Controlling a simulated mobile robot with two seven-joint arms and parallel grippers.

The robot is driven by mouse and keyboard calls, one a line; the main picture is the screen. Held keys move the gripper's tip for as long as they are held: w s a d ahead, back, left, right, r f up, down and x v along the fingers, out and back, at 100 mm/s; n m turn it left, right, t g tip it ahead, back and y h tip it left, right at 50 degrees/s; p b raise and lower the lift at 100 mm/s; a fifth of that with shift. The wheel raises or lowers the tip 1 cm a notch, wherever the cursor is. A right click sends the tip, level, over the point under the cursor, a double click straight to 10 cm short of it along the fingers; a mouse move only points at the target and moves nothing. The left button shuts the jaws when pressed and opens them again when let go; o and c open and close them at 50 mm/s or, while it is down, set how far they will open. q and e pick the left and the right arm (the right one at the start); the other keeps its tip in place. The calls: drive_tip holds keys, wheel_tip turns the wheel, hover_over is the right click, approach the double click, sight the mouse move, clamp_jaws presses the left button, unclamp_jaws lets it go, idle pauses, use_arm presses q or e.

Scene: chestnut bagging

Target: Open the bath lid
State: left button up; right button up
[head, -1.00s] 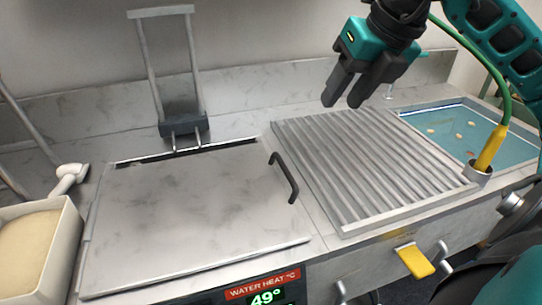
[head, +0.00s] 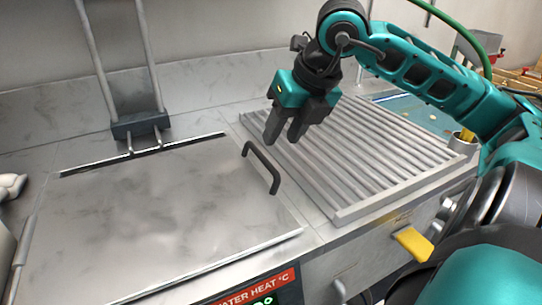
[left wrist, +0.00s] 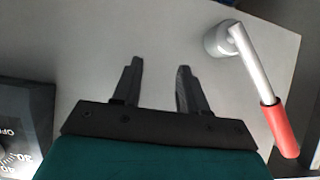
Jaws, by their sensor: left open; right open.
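The bath lid (head: 150,215) is a flat grey metal plate lying shut over the bath in the head view. Its dark bar handle (head: 262,168) stands up along the lid's right edge. My right gripper (head: 282,138) is open and empty, pointing down just behind and above the handle, near the ribbed drainboard; I see no contact with the handle. My left gripper (left wrist: 155,82) shows only in the left wrist view, open and empty, with a pale surface beyond its fingers.
The ribbed drainboard (head: 350,155) lies right of the lid, with a blue basin (head: 415,108) beyond it. A metal frame with a dark block (head: 139,124) stands behind the lid. A yellow handle (head: 412,243) juts from the front. A red-gripped lever (left wrist: 262,85) shows in the left wrist view.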

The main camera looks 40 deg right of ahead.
sight(267, 161)
drive_tip(key=shift+x, duration=3.45)
clamp_jaws()
